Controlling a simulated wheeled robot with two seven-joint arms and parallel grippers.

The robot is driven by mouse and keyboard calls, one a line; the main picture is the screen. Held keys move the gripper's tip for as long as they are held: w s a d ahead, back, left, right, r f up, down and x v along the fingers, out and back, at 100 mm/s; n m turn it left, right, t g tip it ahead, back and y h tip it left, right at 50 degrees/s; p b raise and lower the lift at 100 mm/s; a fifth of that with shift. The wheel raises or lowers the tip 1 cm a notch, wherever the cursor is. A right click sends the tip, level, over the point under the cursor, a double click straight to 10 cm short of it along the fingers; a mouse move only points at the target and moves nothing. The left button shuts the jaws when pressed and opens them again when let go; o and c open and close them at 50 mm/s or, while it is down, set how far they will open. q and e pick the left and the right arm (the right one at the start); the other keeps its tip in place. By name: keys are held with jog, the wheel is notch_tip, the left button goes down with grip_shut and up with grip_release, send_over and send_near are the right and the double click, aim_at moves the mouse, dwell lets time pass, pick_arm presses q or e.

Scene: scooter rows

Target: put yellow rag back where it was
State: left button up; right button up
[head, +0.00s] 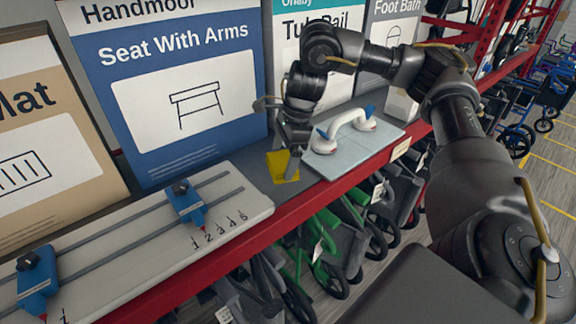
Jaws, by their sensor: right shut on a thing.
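The yellow rag (276,165) is a small folded piece at the shelf, just left of the white suction grab handle. My right gripper (291,173) points down at it and is shut on it, with the fingers covering its right part. The rag is at or just above the grey shelf surface; I cannot tell whether its underside touches. My left gripper is out of view.
The suction grab handle (349,124) stands on a pale tiled board (368,146) right of the rag. A white board with rails and blue sliders (184,201) lies to the left. Large boxes (165,80) stand behind. The red shelf edge (232,236) runs in front, with folded walkers below.

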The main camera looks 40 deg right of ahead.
jog(key=d+f, duration=0.1)
jog(key=w+f, duration=0.1)
jog(key=d+f, duration=0.1)
jog(key=f, duration=0.1)
jog(key=shift+w+d, duration=0.3)
jog(key=shift+w, duration=0.05)
jog(key=shift+d+f, duration=0.1)
jog(key=shift+f, duration=1.55)
jog(key=o, duration=0.6)
jog(key=p+v, duration=0.2)
jog(key=v, duration=1)
jog(key=shift+p, duration=0.3)
